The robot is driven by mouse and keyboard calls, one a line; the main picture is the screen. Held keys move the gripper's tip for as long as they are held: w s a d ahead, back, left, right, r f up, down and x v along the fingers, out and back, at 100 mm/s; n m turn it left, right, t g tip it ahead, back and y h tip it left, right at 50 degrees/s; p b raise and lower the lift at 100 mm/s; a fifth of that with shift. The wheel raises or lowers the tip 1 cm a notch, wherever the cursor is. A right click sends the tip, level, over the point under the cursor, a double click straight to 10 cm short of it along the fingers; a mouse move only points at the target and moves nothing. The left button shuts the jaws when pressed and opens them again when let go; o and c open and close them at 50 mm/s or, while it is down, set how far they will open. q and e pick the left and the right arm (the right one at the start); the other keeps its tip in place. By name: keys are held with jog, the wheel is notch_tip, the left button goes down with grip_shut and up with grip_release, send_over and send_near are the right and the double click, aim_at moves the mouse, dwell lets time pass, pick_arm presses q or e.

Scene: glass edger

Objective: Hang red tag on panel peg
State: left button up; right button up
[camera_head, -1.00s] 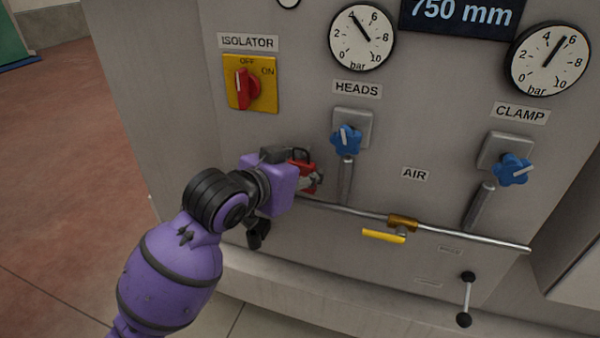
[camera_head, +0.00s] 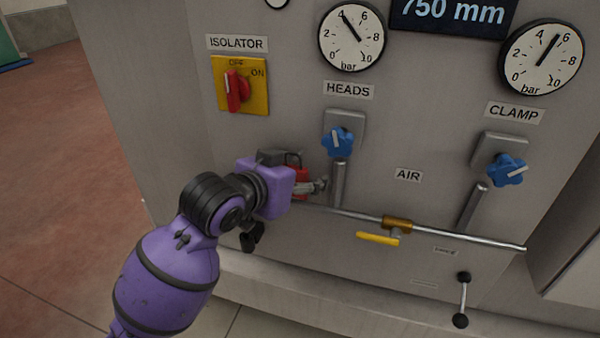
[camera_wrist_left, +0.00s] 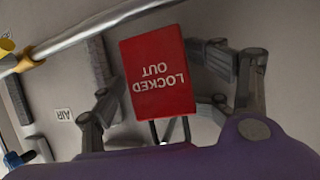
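The red tag (camera_wrist_left: 157,75) reads "LOCKED OUT" and shows upside down in the left wrist view, with a dark wire loop at its lower edge there. In the head view only a slice of the red tag (camera_head: 303,182) shows beside my purple gripper body, with the loop above. My left gripper (camera_head: 320,186) is close to the panel, left of the air pipe. I cannot make out the panel peg. My right gripper is not in view.
The grey panel carries the yellow isolator plate with red switch (camera_head: 236,88), blue HEADS knob (camera_head: 338,142) and blue CLAMP knob (camera_head: 506,170). A metal pipe (camera_head: 455,236) with a yellow-handled valve (camera_head: 378,239) runs across below. A black-ended lever (camera_head: 462,300) is at lower right.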

pick_arm(q)
jog(key=shift+s+a, duration=0.1)
jog(key=v, duration=0.7)
jog(key=s+a+f+n+y, duration=0.2)
jog(key=a+f, duration=0.2)
jog(key=f, duration=0.8)
jog(key=s+a+f+n+y, duration=0.15)
jog(key=a+f, duration=0.25)
jog(key=f, duration=0.8)
jog(key=s+a+f+n+g+y, duration=0.1)
jog(key=s+a+f, duration=0.3)
jog(key=s+f, duration=0.6)
jog(key=s+a+f+n+g+y, duration=0.1)
jog(key=s+a+f+y, duration=0.1)
jog(key=s+f, duration=0.9)
jog(key=shift+s+a+n, duration=0.35)
jog(key=shift+s+a, duration=0.1)
jog(key=shift+a, duration=0.4)
jog(key=shift+f, duration=0.15)
